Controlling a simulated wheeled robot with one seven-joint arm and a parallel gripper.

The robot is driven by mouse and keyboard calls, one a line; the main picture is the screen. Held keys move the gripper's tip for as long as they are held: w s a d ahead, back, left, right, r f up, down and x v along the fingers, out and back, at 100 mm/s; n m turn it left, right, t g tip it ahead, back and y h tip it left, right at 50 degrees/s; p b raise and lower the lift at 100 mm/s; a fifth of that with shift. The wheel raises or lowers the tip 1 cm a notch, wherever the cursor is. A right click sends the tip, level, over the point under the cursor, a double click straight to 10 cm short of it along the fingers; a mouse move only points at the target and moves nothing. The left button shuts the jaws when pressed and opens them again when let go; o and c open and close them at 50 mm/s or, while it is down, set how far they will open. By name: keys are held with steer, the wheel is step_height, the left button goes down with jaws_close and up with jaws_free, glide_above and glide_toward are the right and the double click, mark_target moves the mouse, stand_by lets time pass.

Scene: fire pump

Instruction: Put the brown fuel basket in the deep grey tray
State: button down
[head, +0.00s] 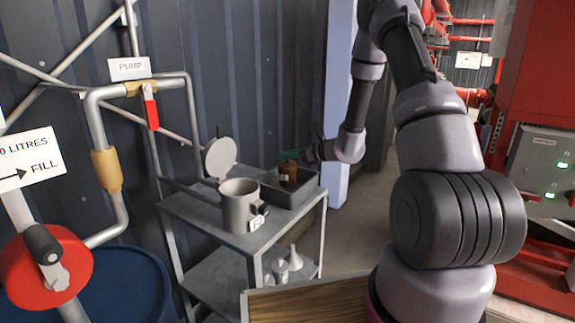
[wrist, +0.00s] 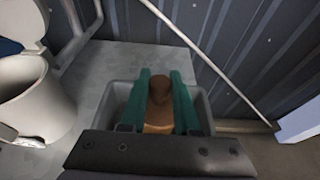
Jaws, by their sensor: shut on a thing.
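The brown fuel basket (head: 287,171) is at the deep grey tray (head: 306,191) on top of a grey metal trolley. In the wrist view the basket (wrist: 160,95) stands between the two green fingers of my gripper (wrist: 160,85), which is shut on it. The tray's walls (wrist: 203,104) show on both sides of the fingers, so the basket is over or inside the tray. The fingers and the tray's front wall hide its lower end, and I cannot tell whether it touches the tray floor. In the head view my gripper (head: 289,156) reaches in from the right.
A grey pot (head: 238,208) with its lid raised stands left of the tray; it also shows in the wrist view (wrist: 35,95). A thin pole (wrist: 205,55) slants behind the tray by the dark corrugated wall. Funnels (head: 294,259) sit on the trolley's lower shelf.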

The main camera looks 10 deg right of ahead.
mark_target(289, 163)
steer(key=shift+f, duration=1.45)
steer(key=shift+f, duration=0.1)
steer(key=c, duration=0.6)
jaws_free()
steer(key=shift+f, duration=0.1)
steer(key=shift+c, duration=0.2)
